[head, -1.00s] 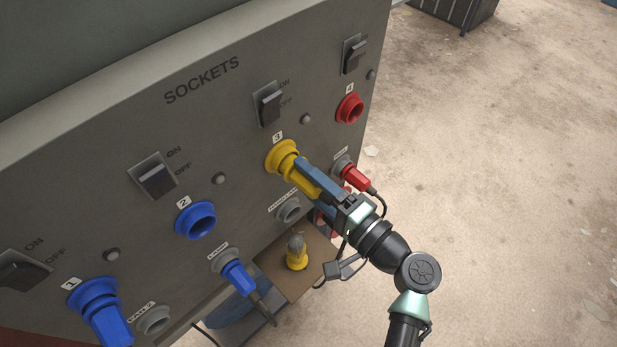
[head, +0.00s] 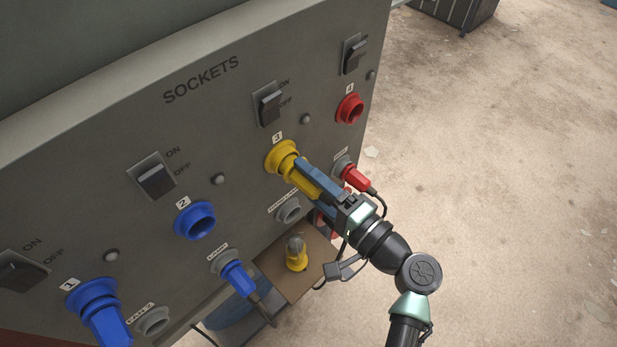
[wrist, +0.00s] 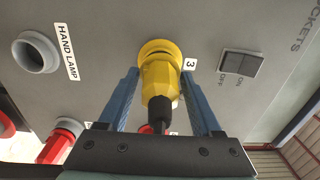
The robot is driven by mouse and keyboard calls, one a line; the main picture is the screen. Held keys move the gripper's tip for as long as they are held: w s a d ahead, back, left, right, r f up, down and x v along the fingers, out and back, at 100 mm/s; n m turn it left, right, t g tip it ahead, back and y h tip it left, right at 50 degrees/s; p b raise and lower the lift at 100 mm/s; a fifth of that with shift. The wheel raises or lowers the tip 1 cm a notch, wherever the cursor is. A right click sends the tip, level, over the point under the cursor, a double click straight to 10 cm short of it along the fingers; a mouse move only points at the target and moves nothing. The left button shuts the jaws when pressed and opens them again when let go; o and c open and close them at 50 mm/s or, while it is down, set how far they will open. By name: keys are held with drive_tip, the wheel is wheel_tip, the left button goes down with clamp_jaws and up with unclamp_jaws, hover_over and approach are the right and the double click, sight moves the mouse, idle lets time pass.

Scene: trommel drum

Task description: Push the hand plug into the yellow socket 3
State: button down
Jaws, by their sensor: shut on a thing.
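The yellow socket 3 (head: 281,157) is on the grey panel, under its switch, in the head view. It also shows at the top middle of the wrist view (wrist: 160,47). The yellow hand plug (wrist: 159,88) lies between the blue fingers of my gripper (wrist: 159,74), which is shut on it. The plug's front end meets the mouth of the socket and lines up with it. How deep it sits inside is hidden. In the head view my gripper (head: 304,173) hides much of the plug (head: 299,186).
The blue socket 2 (head: 195,220) and red socket 4 (head: 349,109) are empty. A red plug (head: 356,178) with a cable sits close beside my gripper. The grey hand lamp socket (wrist: 35,52) is empty. A yellow object with a grey top (head: 297,254) stands on a brown shelf below.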

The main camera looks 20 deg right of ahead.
drive_tip(key=shift+w+a, duration=0.15)
drive_tip(key=shift+w, duration=0.25)
unclamp_jaws()
drive_tip(key=b+v, duration=0.4)
drive_tip(key=v, duration=0.9)
drive_tip(key=shift+b, duration=0.3)
drive_tip(key=shift+s, duration=0.1)
